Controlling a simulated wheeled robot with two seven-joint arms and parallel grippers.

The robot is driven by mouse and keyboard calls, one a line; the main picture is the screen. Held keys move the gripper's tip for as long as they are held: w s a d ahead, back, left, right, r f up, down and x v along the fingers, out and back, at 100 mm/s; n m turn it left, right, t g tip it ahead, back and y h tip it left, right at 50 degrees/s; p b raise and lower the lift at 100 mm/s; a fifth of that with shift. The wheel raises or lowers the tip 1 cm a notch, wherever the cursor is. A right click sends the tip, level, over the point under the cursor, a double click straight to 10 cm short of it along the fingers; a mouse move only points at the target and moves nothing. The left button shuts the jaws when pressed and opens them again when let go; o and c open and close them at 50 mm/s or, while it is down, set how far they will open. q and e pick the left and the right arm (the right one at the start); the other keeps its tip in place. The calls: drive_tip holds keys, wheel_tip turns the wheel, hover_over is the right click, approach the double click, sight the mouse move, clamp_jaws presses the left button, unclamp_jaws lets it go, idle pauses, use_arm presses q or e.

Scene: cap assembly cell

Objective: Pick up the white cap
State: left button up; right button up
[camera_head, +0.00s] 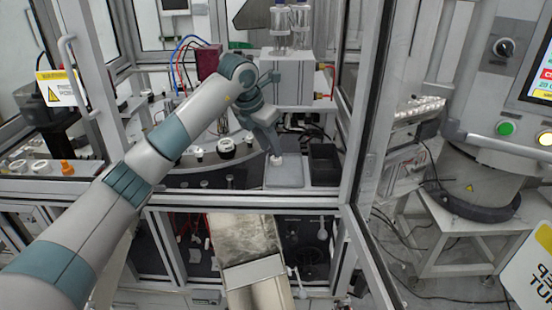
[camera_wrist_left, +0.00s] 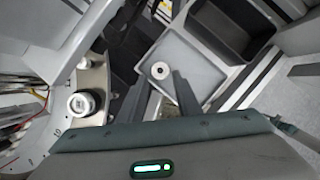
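The white cap (camera_wrist_left: 160,70) is a small round piece with a dark centre hole, lying on a grey plate (camera_wrist_left: 196,62) in the left wrist view. In the head view the white cap (camera_head: 276,160) shows just below the fingers, on the grey plate (camera_head: 285,178). My left gripper (camera_head: 275,150) points down over it. In the left wrist view the two dark fingers of my left gripper (camera_wrist_left: 160,82) stand apart, with the cap near the gap between their tips. Whether they touch it is unclear. My right gripper is not in view.
A black open bin (camera_head: 324,163) stands right beside the plate. A curved track with white and black round parts (camera_head: 226,146) lies to the left. Metal frame posts (camera_head: 372,110) border the cell on the right. Clear bottles (camera_head: 280,25) stand on a box behind.

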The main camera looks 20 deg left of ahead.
sight(276, 160)
use_arm(q)
drive_tip(key=shift+w+d+f+p, duration=0.25)
drive_tip(key=shift+w+f+p, duration=0.15)
drive_tip(key=shift+p, duration=0.4)
drive_tip(key=p+x, duration=0.1)
drive_tip(key=x, duration=0.1)
drive_tip(key=shift+f, duration=0.3)
drive_tip(key=shift+s+d+f, duration=0.1)
drive_tip(key=shift+f, duration=0.15)
